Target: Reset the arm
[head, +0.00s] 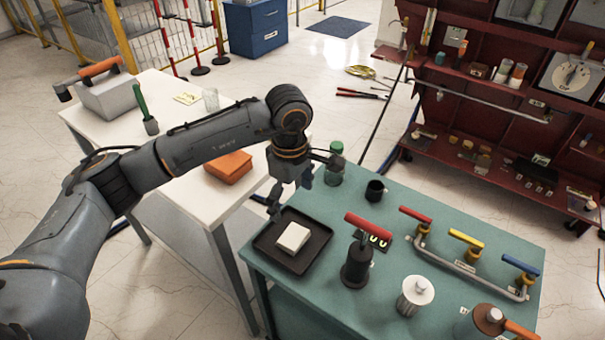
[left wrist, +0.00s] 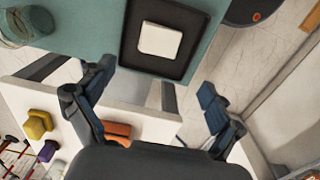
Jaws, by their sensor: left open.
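My left arm reaches in from the left in the head view. A white block (head: 293,237) lies in the tray, apart from the fingers. The tray (left wrist: 130,52) and white block (left wrist: 160,41) also show in the left wrist view. My right gripper is in neither view.
A black cylinder with a red handle (head: 357,262), a dark cup (head: 375,190), a green-capped jar (head: 335,170) and a pipe with coloured valves (head: 470,262) stand on the green table. A white table (head: 190,125) with an orange box (head: 229,167) is behind my arm. A red shelf (head: 480,120) stands at right.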

